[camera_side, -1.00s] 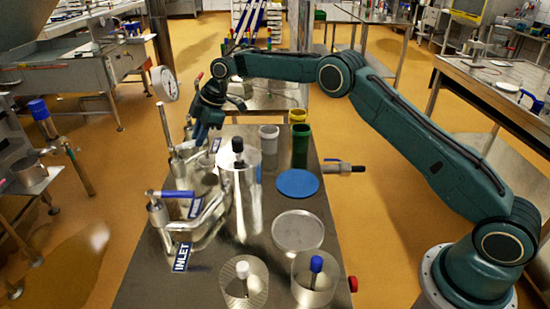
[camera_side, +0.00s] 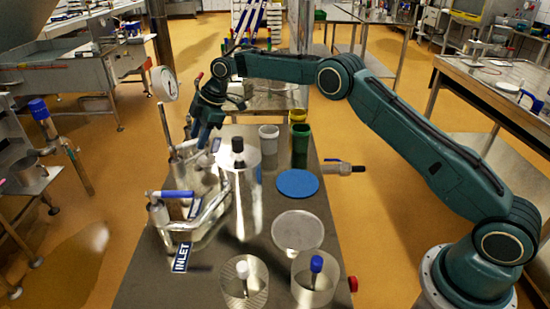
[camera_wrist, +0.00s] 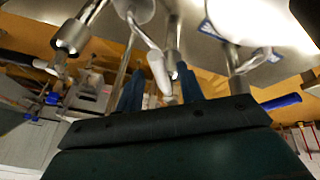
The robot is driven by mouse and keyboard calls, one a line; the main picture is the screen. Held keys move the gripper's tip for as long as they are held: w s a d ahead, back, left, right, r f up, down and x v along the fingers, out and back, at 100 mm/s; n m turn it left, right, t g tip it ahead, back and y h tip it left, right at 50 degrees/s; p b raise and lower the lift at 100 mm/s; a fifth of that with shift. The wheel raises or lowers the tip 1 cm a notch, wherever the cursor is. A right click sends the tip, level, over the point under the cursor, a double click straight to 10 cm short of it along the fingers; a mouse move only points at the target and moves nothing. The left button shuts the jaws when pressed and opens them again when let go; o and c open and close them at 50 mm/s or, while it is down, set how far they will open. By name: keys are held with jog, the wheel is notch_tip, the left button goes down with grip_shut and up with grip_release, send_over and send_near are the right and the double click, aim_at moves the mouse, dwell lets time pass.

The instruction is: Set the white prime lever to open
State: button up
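The white prime lever (camera_wrist: 158,72) shows in the wrist view as a rounded white handle on a metal valve stem. Its end lies between my two blue fingers in that picture, with gaps on both sides. I cannot tell how deep it sits between them. My gripper (camera_wrist: 160,88) is open. In the side view my gripper (camera_side: 204,138) points down over the far part of the pipework, left of the tall steel cylinder (camera_side: 239,195). The white lever is not clear there, as my gripper and the pipes cover that area.
A blue lever (camera_side: 177,193) sits on the valve by the INLET label (camera_side: 181,257). A pressure gauge (camera_side: 164,83) stands close left of my gripper. White (camera_side: 268,138) and green (camera_side: 300,145) cups, a blue disc (camera_side: 297,184) and clear moulds (camera_side: 315,278) stand to the right.

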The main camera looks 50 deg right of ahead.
jog(key=shift+r, duration=0.1)
jog(key=v, duration=1.2)
jog(key=shift+s+a, duration=0.1)
jog(key=shift+a, duration=0.05)
grip_shut()
jog(key=s+a+f+m+t+h, duration=0.1)
jog(key=s+a+f+t, duration=0.1)
jog(key=s, duration=0.6)
jog(key=shift+a+m+t, duration=0.3)
jog(key=shift+a+t, duration=0.2)
jog(key=shift+a, duration=0.25)
